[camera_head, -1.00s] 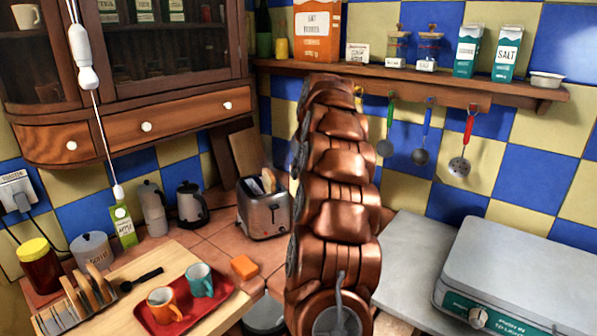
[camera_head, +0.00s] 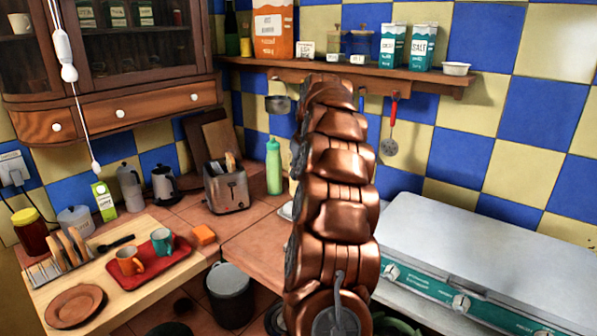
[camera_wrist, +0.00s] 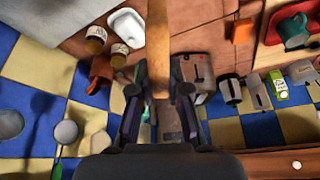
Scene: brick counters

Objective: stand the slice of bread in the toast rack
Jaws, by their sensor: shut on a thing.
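In the wrist view my gripper (camera_wrist: 158,92) is shut on the slice of bread (camera_wrist: 158,45), a tan strip seen edge-on between the fingers and reaching to the top of the picture. The toast rack (camera_head: 42,272) stands on the wooden board at the left of the head view, with several brown slices upright in it. In the head view my copper arm hides my gripper and the held slice. The rack is not clearly visible in the wrist view.
A red tray (camera_head: 150,270) with an orange cup (camera_head: 128,262) and a teal cup (camera_head: 162,240) lies right of the rack. A brown plate (camera_head: 75,306) lies in front. A toaster (camera_head: 226,188) stands behind, and a bin (camera_head: 230,293) stands in the floor gap.

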